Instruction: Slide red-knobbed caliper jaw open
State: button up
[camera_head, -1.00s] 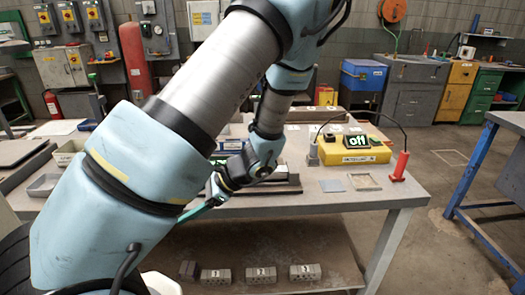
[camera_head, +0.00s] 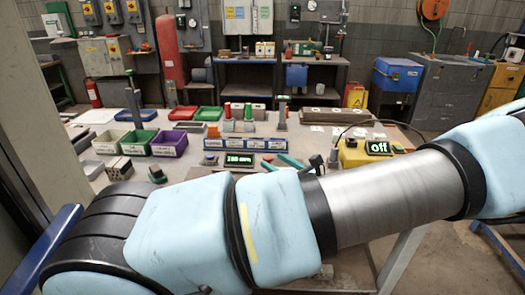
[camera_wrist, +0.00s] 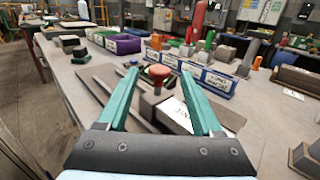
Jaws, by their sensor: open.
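The red knob (camera_wrist: 160,72) stands on a short post on the caliper's dark jaw block (camera_wrist: 148,104), seen in the wrist view. My gripper (camera_wrist: 158,74) is open, with its two teal fingers spread on either side of the knob. I cannot tell whether either finger touches it. A white label (camera_wrist: 178,116) shows partly behind the right finger. Metal rails (camera_wrist: 97,82) run away to the left. In the head view my arm hides most of the caliper; a green-lit display (camera_head: 240,159) shows there, and a bit of my gripper's teal (camera_head: 290,161) shows above the arm.
A row of blue labelled bins (camera_wrist: 220,80) stands behind the caliper. Green, white and purple trays (camera_head: 168,143) are at the left of the table. A yellow box (camera_head: 352,156) with an "off" display is at the right. Red and green posts (camera_head: 227,112) stand behind the bins.

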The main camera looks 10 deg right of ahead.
aim_at(265, 156)
jog(key=p+x, duration=0.1)
jog(key=x, duration=0.5)
jog(key=shift+s+r+p, duration=0.1)
jog(key=shift+r+p, duration=0.05)
jog(key=shift+p, duration=0.25)
jog(key=shift+w+a, duration=0.35)
jog(key=shift+w, duration=0.1)
grip_shut()
dwell(0.6)
